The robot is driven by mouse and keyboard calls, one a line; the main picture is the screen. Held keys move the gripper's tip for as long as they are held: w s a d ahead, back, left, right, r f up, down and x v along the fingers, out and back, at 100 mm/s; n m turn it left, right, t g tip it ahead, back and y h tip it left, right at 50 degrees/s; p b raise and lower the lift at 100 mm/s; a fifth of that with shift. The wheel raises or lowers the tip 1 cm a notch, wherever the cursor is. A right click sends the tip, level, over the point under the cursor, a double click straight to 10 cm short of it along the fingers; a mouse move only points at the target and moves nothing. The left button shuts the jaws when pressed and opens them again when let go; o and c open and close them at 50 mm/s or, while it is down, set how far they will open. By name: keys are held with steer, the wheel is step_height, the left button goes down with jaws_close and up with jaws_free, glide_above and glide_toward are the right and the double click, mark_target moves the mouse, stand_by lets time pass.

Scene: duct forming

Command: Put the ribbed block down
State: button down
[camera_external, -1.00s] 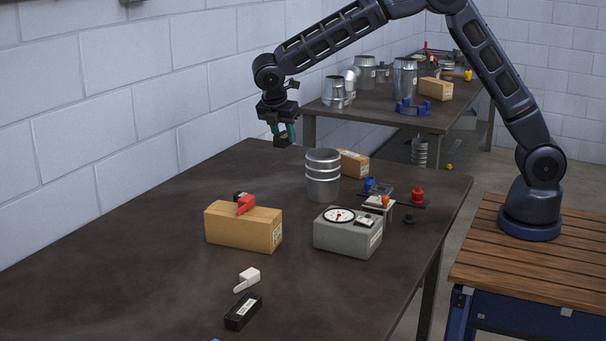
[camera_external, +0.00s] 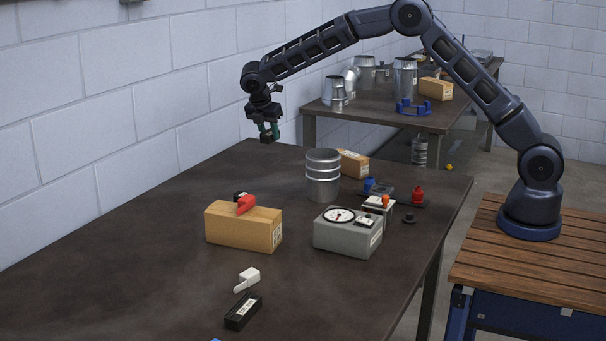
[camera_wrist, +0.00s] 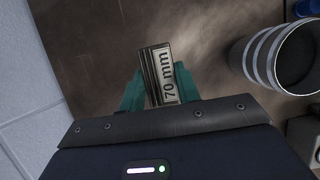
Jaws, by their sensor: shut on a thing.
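My gripper (camera_external: 268,131) hangs over the back left part of the dark table (camera_external: 130,240), close to the wall. Its green fingers are shut on the ribbed block, which is small and dark in the outside view. In the wrist view the ribbed block (camera_wrist: 161,73) sits between the two green fingertips (camera_wrist: 158,88). It has dark ridges on its left side and a pale label reading "70 mm". The block appears to be held above the table, with bare tabletop beyond it; the exact height is hard to tell.
A ribbed metal duct (camera_external: 322,175) stands right of my gripper and also shows in the wrist view (camera_wrist: 285,55). A cardboard box (camera_external: 243,228) with a red tool and a grey dial gauge box (camera_external: 348,232) stand nearer. The tabletop around the gripper is bare.

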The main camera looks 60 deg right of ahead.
mark_target(272, 182)
step_height(272, 182, down, 14)
steer(key=shift+f, duration=0.2)
stand_by(0.4)
steer(key=shift+f, duration=0.1)
steer(key=c, duration=1)
jaws_free()
